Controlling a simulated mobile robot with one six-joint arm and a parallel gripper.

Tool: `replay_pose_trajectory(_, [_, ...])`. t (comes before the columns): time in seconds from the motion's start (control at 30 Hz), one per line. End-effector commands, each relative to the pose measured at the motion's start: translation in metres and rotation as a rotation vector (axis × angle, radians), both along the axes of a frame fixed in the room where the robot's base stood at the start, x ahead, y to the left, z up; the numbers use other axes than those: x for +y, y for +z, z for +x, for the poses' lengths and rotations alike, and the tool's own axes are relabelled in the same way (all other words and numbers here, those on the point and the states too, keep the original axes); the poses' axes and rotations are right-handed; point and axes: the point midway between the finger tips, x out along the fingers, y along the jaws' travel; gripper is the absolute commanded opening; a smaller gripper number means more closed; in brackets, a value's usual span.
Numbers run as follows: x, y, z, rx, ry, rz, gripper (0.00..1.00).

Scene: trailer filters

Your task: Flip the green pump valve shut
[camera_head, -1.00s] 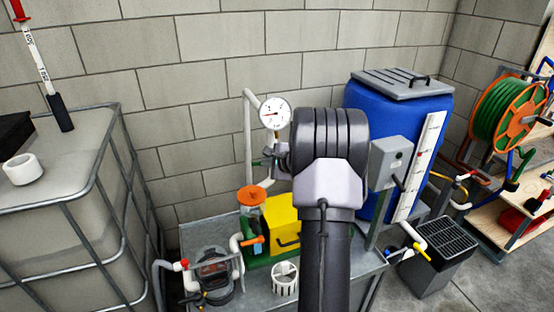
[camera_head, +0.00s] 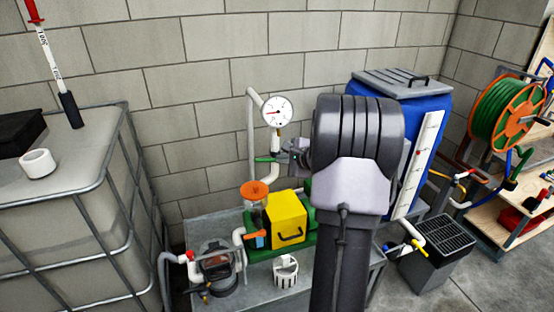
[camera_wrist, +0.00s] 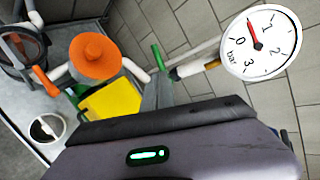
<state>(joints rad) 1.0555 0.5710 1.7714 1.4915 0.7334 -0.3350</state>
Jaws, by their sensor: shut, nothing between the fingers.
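The green valve handle (camera_head: 264,159) lies roughly level on the white pipe below the pressure gauge (camera_head: 277,111). In the wrist view the handle (camera_wrist: 158,57) shows as a short green bar beside the white pipe, left of the gauge (camera_wrist: 262,42). My gripper (camera_head: 287,156) is shut and empty, just right of the handle and close to the pipe. In the wrist view its narrow grey tip (camera_wrist: 157,92) points toward the handle. I cannot tell whether it touches. My wrist hides what is behind it on the right.
A yellow pump box (camera_head: 286,222) and an orange-capped strainer (camera_head: 254,190) stand below on the metal bench (camera_head: 205,230). A blue tank (camera_head: 436,105) stands behind right. A caged tank (camera_head: 75,170) is at left. The block wall (camera_head: 215,60) is close behind.

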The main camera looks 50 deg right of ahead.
Motion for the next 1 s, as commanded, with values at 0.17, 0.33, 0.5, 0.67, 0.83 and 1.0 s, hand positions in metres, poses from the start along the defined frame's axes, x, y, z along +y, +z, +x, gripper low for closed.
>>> replay_pose_trajectory(0.17, [0.012,0.021,-0.028,0.001,-0.001,0.000,0.00])
replay_pose_trajectory(0.33, [0.017,0.028,-0.040,0.001,0.000,0.000,0.00])
replay_pose_trajectory(0.5, [0.019,0.029,-0.042,0.001,0.001,0.000,0.00])
replay_pose_trajectory(0.67, [0.018,0.028,-0.042,0.001,0.001,0.000,0.00])
replay_pose_trajectory(0.83, [0.020,0.029,-0.041,0.002,0.004,-0.002,0.00])
replay_pose_trajectory(1.0, [0.100,0.061,-0.007,0.042,0.207,-0.066,0.00])
